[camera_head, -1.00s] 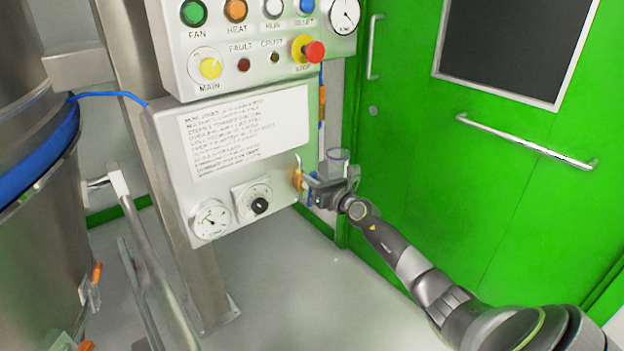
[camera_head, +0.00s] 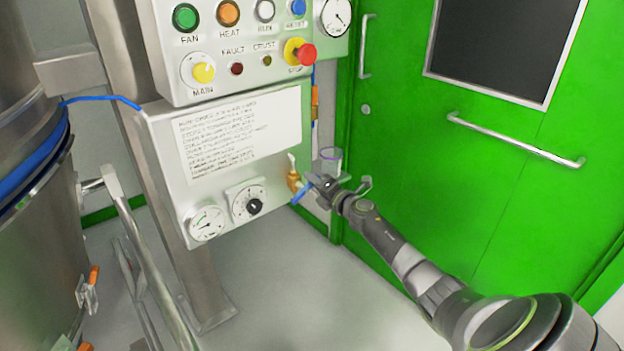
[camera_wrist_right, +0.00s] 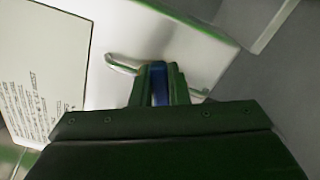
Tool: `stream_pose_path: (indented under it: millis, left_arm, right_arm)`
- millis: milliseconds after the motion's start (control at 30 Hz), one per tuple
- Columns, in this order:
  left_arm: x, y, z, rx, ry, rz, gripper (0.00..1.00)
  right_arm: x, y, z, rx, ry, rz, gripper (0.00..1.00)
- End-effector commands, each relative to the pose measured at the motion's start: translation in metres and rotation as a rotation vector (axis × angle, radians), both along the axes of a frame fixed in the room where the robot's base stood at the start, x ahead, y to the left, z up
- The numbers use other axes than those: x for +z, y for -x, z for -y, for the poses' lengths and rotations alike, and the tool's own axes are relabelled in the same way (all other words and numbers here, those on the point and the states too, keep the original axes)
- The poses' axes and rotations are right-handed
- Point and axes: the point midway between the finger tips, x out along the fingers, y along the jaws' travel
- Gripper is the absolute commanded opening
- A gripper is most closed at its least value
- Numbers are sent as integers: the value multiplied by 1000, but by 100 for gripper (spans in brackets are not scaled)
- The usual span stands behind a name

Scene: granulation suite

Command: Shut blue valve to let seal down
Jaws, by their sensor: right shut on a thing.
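The blue valve handle (camera_head: 301,193) is on a brass fitting (camera_head: 293,181) at the right edge of the grey control panel. It slants up to the right, toward my gripper. My right gripper (camera_head: 315,186) is shut on this handle. In the right wrist view, the blue handle (camera_wrist_right: 158,84) shows as a narrow strip between the two dark fingers, which hide part of it. The seal cannot be made out for certain; a blue band (camera_head: 35,160) runs around the steel vessel at the left. My left gripper is not in view.
The control panel (camera_head: 180,195) has a pressure gauge (camera_head: 207,223), a dial and a printed label. A red stop button (camera_head: 307,53) juts out above. A clear cup (camera_head: 331,157) is just behind my gripper. A green door (camera_head: 440,190) stands at the right.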

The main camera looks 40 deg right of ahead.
Motion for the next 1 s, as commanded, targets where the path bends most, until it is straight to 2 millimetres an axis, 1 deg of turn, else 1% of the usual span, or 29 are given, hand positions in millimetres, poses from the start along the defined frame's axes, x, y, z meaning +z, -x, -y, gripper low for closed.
stream_pose_path:
  millis: [67,200,500,700,1000]
  left_arm:
    - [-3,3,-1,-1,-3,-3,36]
    - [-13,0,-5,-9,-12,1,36]
    - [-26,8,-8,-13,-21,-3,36]
    - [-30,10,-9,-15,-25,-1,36]
    - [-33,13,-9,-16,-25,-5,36]
  right_arm:
    - [-1,0,1,0,-74,-7,0]
    - [-5,0,3,-2,-192,-16,0]
    - [-12,0,4,-1,-386,-32,0]
    - [-15,0,4,-2,-454,-37,0]
    - [-16,0,4,0,-487,-39,0]
